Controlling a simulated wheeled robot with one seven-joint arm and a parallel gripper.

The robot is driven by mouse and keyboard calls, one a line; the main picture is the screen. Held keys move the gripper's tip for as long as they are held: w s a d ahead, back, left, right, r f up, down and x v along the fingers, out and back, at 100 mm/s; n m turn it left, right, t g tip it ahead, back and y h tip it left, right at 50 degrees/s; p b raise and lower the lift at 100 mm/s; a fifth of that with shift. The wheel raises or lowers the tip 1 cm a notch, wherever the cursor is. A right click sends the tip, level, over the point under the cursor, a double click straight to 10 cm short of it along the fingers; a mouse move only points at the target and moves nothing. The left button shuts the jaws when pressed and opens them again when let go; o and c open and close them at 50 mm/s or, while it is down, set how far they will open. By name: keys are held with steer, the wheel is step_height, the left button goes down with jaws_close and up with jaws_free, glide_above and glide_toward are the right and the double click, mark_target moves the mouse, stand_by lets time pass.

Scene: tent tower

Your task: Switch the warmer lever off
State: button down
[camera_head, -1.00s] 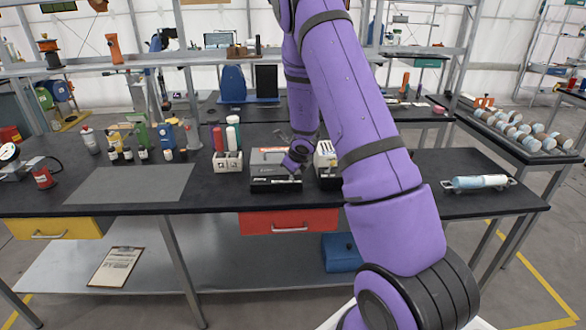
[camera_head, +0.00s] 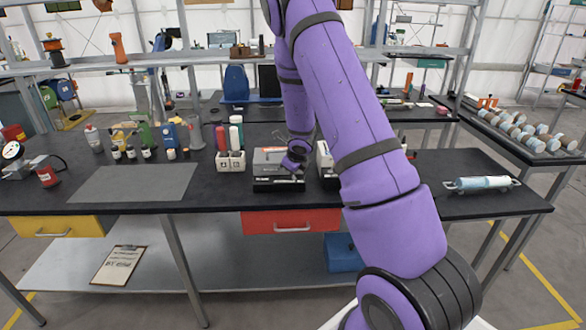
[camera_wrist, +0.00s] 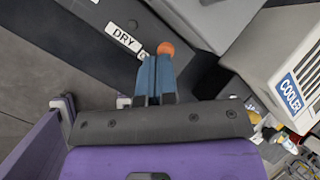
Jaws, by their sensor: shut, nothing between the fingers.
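A grey machine with an orange-edged top and black base (camera_head: 268,183) stands on the bench in the head view. I cannot read the word warmer on it. In the wrist view, a dark base (camera_wrist: 95,22) carries a white label reading DRY, and a round orange knob (camera_wrist: 166,48) shows beside it. My gripper (camera_wrist: 157,60) is shut and empty, its blue fingertips right at the knob; I cannot tell whether they touch it. The rest of the lever is hidden. In the head view my gripper (camera_head: 299,174) is low over the machine's front right part, its fingers barely visible.
A pale box labelled COOLER (camera_wrist: 285,75) stands close on the right. Left of the machine is a white holder (camera_head: 231,161) with upright tubes. A grey mat (camera_head: 135,183) lies clear farther left. A red drawer (camera_head: 290,222) is under the bench edge.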

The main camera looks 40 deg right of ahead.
steer(key=shift+r, duration=0.1)
steer(key=shift+r, duration=0.75)
